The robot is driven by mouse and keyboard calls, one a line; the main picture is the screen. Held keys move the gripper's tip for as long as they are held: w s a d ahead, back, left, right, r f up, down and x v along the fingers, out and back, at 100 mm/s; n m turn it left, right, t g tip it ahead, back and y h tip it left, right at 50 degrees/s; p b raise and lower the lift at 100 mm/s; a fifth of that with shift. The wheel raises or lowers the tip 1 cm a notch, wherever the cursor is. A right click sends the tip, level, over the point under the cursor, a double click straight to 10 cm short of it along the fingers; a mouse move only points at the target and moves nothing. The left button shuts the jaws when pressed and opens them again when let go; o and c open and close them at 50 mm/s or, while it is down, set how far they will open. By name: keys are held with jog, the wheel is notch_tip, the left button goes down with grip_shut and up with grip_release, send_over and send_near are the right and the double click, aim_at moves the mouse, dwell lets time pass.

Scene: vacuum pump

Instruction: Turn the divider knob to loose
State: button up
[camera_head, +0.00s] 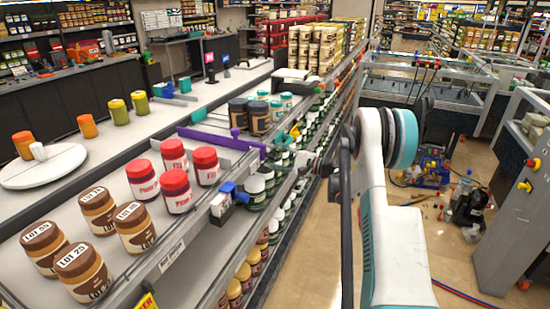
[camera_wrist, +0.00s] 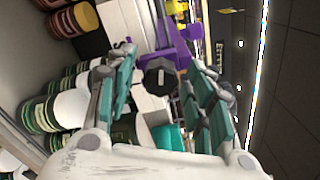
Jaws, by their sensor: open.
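A long purple divider (camera_head: 205,137) lies across the shelf in the head view, its end at the front rail. In the wrist view, the purple divider end (camera_wrist: 176,52) carries a dark, many-sided knob (camera_wrist: 160,77) with a light mark on its face. My gripper (camera_wrist: 158,74) is open, with a teal-padded finger on either side of the knob in the picture. I cannot tell whether the fingers reach around the knob or stop short of it. In the head view my gripper (camera_head: 294,155) is small at the shelf's front edge, and the knob cannot be made out.
Red-lidded jars (camera_head: 174,190) and brown jars (camera_head: 80,272) stand on the shelf at the left. A blue clamp-like part (camera_head: 228,187) sits on the front rail. White-lidded jars (camera_wrist: 72,108) are close to the left finger. The aisle floor (camera_head: 310,270) is open.

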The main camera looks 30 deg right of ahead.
jog(key=v, duration=1.2)
dwell(0.3)
